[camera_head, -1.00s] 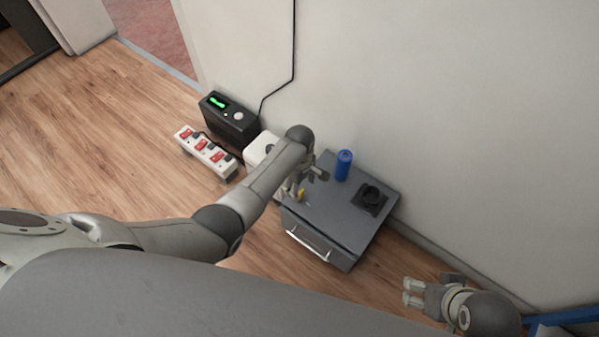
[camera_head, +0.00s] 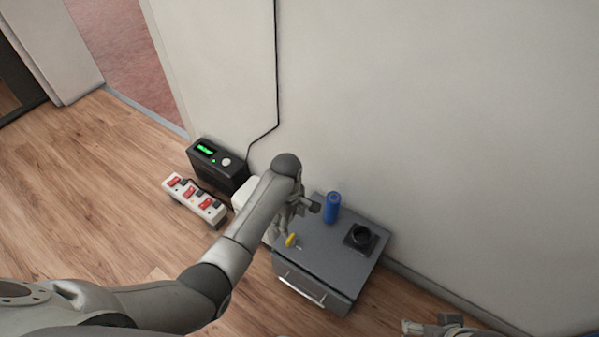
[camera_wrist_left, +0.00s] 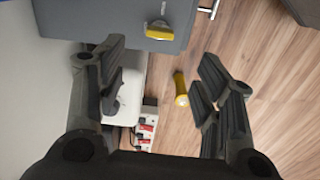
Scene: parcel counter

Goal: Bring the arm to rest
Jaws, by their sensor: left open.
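My left gripper (camera_head: 300,207) is above the back left part of the grey cabinet (camera_head: 322,256). In the left wrist view its fingers (camera_wrist_left: 165,88) are wide apart with nothing between them. A small yellow-handled item (camera_head: 291,240) lies on the cabinet top near the front left edge, and it also shows in the left wrist view (camera_wrist_left: 159,30), clear of the fingers. My right gripper (camera_head: 432,327) is cut off by the bottom edge of the head view, so its jaws cannot be judged.
A blue cylinder (camera_head: 332,208) and a black holder (camera_head: 361,238) stand on the cabinet. Left of it are a white box (camera_head: 242,192), a black device (camera_head: 219,168) with a green display and a power strip (camera_head: 194,200). A yellow object (camera_wrist_left: 180,88) lies on the floor. The wall is close behind.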

